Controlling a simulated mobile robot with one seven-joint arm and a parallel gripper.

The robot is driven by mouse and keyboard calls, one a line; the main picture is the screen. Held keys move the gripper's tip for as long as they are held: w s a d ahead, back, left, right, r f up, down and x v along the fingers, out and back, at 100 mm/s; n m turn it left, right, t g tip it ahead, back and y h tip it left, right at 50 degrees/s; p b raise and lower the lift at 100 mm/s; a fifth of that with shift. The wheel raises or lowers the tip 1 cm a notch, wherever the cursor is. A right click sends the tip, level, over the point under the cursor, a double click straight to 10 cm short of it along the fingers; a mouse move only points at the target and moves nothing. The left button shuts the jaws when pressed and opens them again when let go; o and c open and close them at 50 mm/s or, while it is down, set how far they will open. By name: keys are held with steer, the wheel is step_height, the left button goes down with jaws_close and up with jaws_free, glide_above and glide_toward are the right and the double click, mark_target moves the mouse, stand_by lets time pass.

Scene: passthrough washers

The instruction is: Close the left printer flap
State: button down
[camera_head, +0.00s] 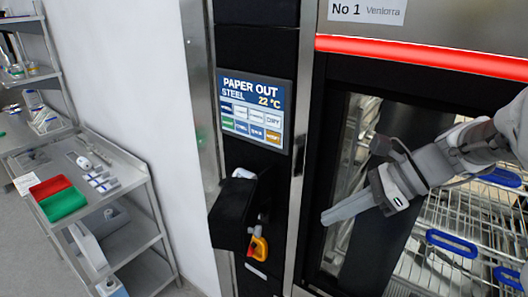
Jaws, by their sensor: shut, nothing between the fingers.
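The left printer flap (232,214) is a black piece that sticks out from the dark panel below the screen, so it stands open. A small white part (243,173), perhaps a paper roll, shows at its top edge. My gripper (326,218) is shut and empty. It is in front of the glass door, to the right of the flap and apart from it, its fingers pointing left and slightly down.
The screen (254,110) reads "PAPER OUT". An orange-yellow switch (258,246) is below the flap. Wire racks with blue handles (452,241) show behind the glass. A steel shelf cart (140,183) with red and green bins stands left.

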mark_target(243, 214)
steer(key=a+r+x, duration=0.2)
steer(key=x, duration=1)
steer(key=shift+w, duration=0.15)
